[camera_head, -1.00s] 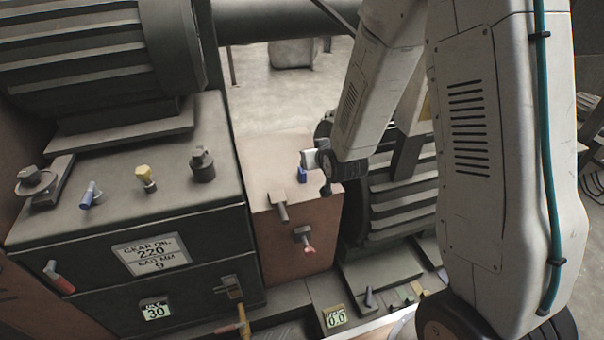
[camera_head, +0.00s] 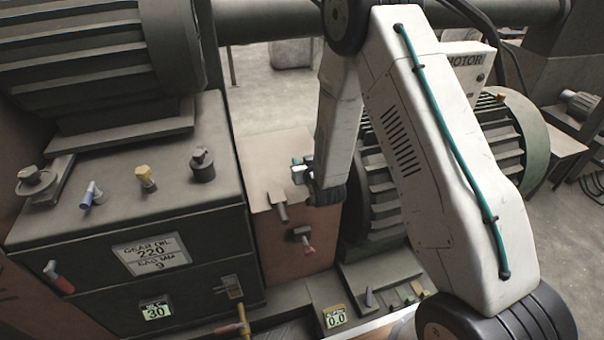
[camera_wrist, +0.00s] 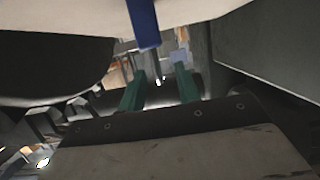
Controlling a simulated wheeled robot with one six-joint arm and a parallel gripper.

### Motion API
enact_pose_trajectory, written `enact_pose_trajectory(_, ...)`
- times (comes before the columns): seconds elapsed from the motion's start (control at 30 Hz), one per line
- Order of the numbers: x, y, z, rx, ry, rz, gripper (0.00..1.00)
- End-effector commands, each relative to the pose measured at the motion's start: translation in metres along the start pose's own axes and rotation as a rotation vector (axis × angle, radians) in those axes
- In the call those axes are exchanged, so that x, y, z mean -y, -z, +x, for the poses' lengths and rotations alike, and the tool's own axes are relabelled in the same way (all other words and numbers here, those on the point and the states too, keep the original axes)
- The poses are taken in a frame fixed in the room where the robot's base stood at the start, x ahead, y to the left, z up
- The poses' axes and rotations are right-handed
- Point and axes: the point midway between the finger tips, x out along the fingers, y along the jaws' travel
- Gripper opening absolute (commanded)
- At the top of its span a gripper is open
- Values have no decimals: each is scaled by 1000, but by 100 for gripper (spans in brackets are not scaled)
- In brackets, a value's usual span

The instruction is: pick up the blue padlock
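The blue padlock (camera_wrist: 143,22) shows in the wrist view as a narrow blue piece against a pale tan surface at the top edge. Its upper part is cut off by the frame. My gripper (camera_wrist: 161,70) has two green fingers standing apart, with an empty gap between them. The padlock's visible end is just above the left fingertip in the picture, outside the gap. In the head view my gripper (camera_head: 302,161) is over the brown box (camera_head: 253,155), and I cannot make out the padlock there; my gripper and wrist probably cover it.
A dark cabinet (camera_head: 60,240) with blue, yellow and dark fittings on top stands left of the box. A ribbed motor (camera_head: 510,135) stands close at right.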

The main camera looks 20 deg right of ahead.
Motion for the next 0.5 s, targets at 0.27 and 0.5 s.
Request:
enact_pose_trajectory(0.27,0,0,7,-1,0,0,33)
enact_pose_trajectory(0.5,0,0,7,0,0,0,0)
